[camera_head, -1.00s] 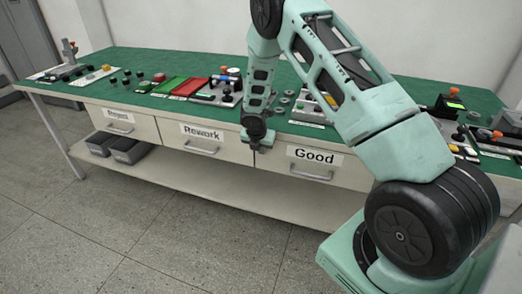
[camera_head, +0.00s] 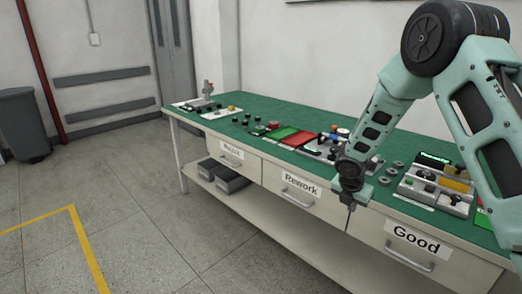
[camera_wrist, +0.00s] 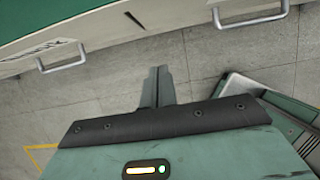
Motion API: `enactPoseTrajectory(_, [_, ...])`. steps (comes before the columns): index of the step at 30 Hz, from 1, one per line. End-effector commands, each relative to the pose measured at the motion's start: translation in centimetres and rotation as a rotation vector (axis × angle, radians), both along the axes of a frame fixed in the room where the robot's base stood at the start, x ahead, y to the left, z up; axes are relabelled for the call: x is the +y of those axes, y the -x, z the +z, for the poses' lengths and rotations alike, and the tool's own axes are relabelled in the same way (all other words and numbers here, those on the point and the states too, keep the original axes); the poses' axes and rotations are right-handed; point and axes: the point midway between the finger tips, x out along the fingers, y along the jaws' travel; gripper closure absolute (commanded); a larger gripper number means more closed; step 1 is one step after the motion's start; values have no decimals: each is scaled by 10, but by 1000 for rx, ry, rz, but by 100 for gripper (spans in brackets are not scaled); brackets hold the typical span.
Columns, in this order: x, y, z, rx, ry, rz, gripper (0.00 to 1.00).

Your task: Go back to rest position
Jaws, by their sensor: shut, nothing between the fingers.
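My gripper (camera_head: 347,200) hangs from my pale green arm, in front of the workbench's front edge between the Rework and Good drawers. In the wrist view my gripper (camera_wrist: 158,82) shows its two fingers together, with nothing between them. It points down over the grey floor, apart from the bench. The workbench (camera_head: 225,113) has a green top and stands against the wall. My arm hides part of the bench top on the right.
Labelled drawers Reject (camera_head: 232,151), Rework (camera_head: 300,190) and Good (camera_head: 408,245) have handles on the bench front. Red and green trays and several fixtures stand on top. Grey bins (camera_head: 230,180) sit on the lower shelf. Open floor lies left, with a yellow line (camera_head: 88,250) and a dark trash bin (camera_head: 22,122).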

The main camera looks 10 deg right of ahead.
Motion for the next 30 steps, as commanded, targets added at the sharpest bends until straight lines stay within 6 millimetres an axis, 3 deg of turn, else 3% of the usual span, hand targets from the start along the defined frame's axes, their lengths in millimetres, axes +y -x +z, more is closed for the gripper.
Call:
enactPoseTrajectory(4, [31,9,24,-32,-50,-87,100])
enactPoseTrajectory(8, [92,40,67,-78,-156,-293,100])
enactPoseTrajectory(14, [189,128,134,-101,-328,-690,100])
enactPoseTrajectory(18, [238,208,171,-81,-410,-975,100])
enactPoseTrajectory(24, [268,306,200,-44,-451,-1314,100])
enactPoseTrajectory(27, [272,333,204,-32,-451,-1414,100])
enactPoseTrajectory(30, [273,345,205,-27,-450,-1459,100])
